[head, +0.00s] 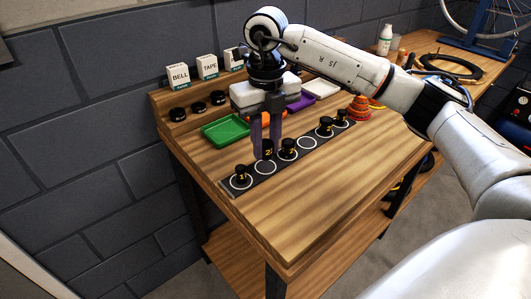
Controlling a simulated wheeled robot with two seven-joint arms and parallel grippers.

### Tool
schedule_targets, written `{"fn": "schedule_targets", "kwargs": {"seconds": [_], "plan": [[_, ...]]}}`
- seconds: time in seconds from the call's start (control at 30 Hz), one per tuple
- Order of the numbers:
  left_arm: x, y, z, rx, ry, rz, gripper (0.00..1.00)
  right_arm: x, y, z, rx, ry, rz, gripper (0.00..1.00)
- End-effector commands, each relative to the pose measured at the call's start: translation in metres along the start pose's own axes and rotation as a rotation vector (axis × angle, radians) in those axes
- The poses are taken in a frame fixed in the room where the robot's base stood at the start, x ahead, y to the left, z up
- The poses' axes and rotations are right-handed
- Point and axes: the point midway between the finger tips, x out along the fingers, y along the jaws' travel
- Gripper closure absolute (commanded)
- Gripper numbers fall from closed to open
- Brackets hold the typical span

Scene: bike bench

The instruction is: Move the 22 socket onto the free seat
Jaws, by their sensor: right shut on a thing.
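My right gripper (265,155) points down over the left part of a dark strip (224,189) with white ring seats. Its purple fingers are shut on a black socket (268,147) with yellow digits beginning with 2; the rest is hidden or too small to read. An empty ring seat (265,168) shows just below the held socket. A socket (241,174) stands at the strip's near left end. Another socket marked 2-something (288,149) stands right of the gripper. Another empty ring seat (307,143) follows. My left gripper is out of view.
Boxes marked BELL (178,77) and TAPE (207,67) stand at the back. The bench front is clear.

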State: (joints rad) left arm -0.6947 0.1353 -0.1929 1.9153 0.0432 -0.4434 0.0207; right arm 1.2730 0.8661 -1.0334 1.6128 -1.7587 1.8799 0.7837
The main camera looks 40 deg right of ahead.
Motion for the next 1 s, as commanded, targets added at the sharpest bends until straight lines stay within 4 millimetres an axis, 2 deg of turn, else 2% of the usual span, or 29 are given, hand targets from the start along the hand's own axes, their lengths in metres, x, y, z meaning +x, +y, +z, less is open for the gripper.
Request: {"fn": "schedule_targets", "kwargs": {"seconds": [0.2,0.57,0.6,0.7,1.0], "plan": [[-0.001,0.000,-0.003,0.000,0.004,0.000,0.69,0.029,-0.001,-0.001,-0.001,0.002,-0.001,1.00],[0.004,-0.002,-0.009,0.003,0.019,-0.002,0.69,0.035,0.000,-0.001,-0.001,0.001,0.000,1.00],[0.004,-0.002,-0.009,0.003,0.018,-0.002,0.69,0.035,0.000,-0.001,-0.001,0.001,0.000,0.74],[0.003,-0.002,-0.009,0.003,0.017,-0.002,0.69,0.034,0.000,-0.001,-0.001,0.001,-0.001,0.59],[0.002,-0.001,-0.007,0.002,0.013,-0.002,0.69,0.032,0.000,0.000,-0.001,0.001,0.000,0.59]]}}
